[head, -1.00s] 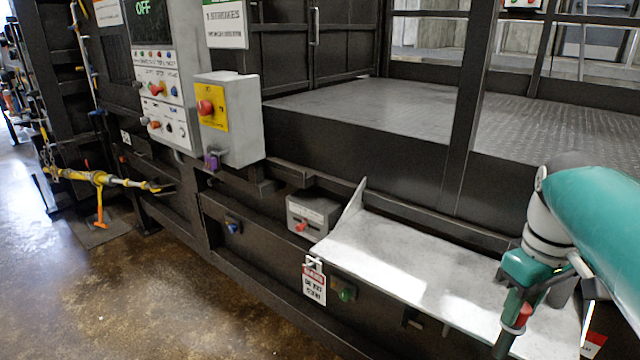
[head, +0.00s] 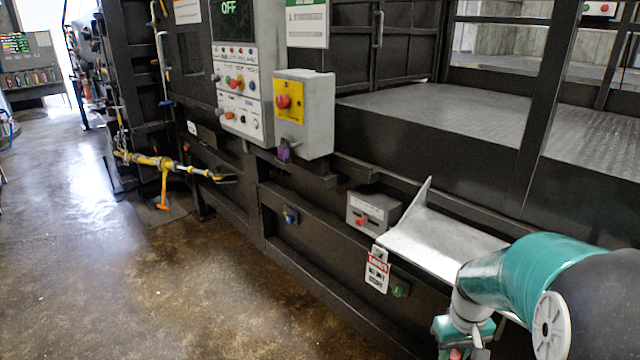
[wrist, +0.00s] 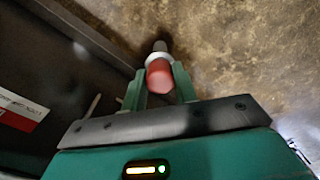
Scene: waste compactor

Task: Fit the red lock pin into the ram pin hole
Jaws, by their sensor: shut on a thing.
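The red lock pin (wrist: 158,74) shows in the wrist view as a red cylinder with a pale grey section beyond it. My gripper (wrist: 160,82) is shut on it, with one green finger on each side. In the head view my gripper (head: 462,350) is at the bottom edge, in front of the pale shelf, and is partly cut off. A bit of red (head: 455,354) shows there beside the green fingers. I cannot make out the ram pin hole in either view.
A pale metal shelf (head: 440,246) with an upright end plate juts from the dark compactor frame. A danger tag (head: 377,272) and small grey box (head: 372,212) are left of it. A yellow bar (head: 160,161) stands out at the left. The brown floor (head: 190,285) in front is clear.

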